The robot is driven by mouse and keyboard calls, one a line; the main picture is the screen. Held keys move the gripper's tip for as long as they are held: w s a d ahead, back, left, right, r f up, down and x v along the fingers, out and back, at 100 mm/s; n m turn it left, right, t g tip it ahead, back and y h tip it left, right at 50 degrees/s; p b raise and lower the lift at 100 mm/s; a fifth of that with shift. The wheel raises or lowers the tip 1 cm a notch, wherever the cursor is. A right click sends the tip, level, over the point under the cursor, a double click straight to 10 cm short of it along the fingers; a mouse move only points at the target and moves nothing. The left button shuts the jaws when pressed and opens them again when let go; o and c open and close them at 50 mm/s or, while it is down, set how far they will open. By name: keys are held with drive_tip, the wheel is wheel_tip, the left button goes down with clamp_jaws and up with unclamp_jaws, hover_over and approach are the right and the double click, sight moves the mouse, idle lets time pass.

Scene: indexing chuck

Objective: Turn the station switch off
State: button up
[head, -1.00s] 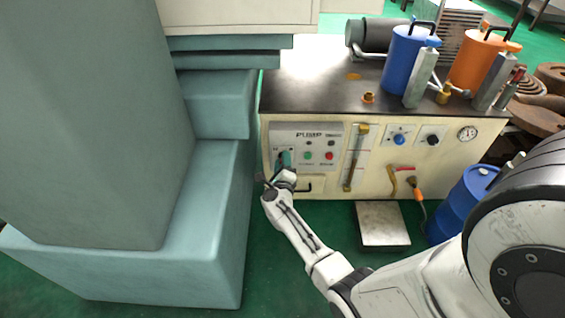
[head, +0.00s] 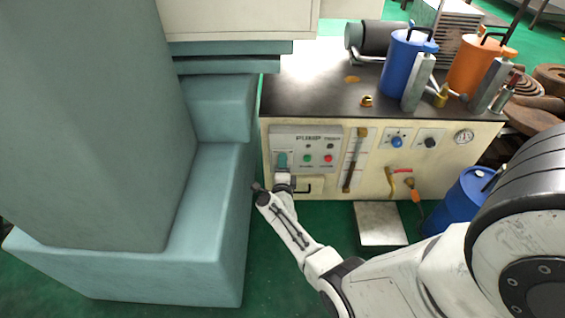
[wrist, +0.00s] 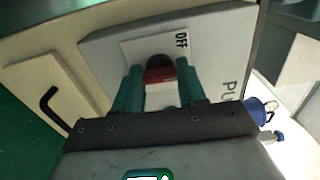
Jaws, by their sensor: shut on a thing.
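The station switch (wrist: 160,74) shows in the wrist view as a dark knob with a red part, on a pale plate marked OFF (wrist: 182,40). My gripper (wrist: 160,88) has its teal fingers on either side of the knob and is shut on it. The knob's pointing direction is partly hidden by the fingers. In the head view my gripper (head: 282,160) is at the left side of the grey PUMP panel (head: 307,134), and it hides the switch there.
The panel also carries a green button (head: 307,158) and a red button (head: 328,158). A black drawer handle (wrist: 50,103) is left of the switch in the wrist view. A large teal machine (head: 215,240) stands close on the left.

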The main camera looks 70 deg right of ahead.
drive_tip(key=n+p, duration=0.1)
drive_tip(key=n, duration=0.5)
drive_tip(key=shift+p, duration=0.3)
drive_tip(key=shift+f+n, duration=0.1)
drive_tip(key=shift+n, duration=0.2)
drive_tip(key=o, duration=1.1)
drive_tip(key=shift+c, duration=0.2)
drive_tip(key=shift+a, duration=0.15)
drive_tip(key=p+v, duration=0.5)
drive_tip(key=v, duration=0.5)
drive_tip(key=shift+s+a, duration=0.15)
drive_tip(key=shift+a, duration=0.15)
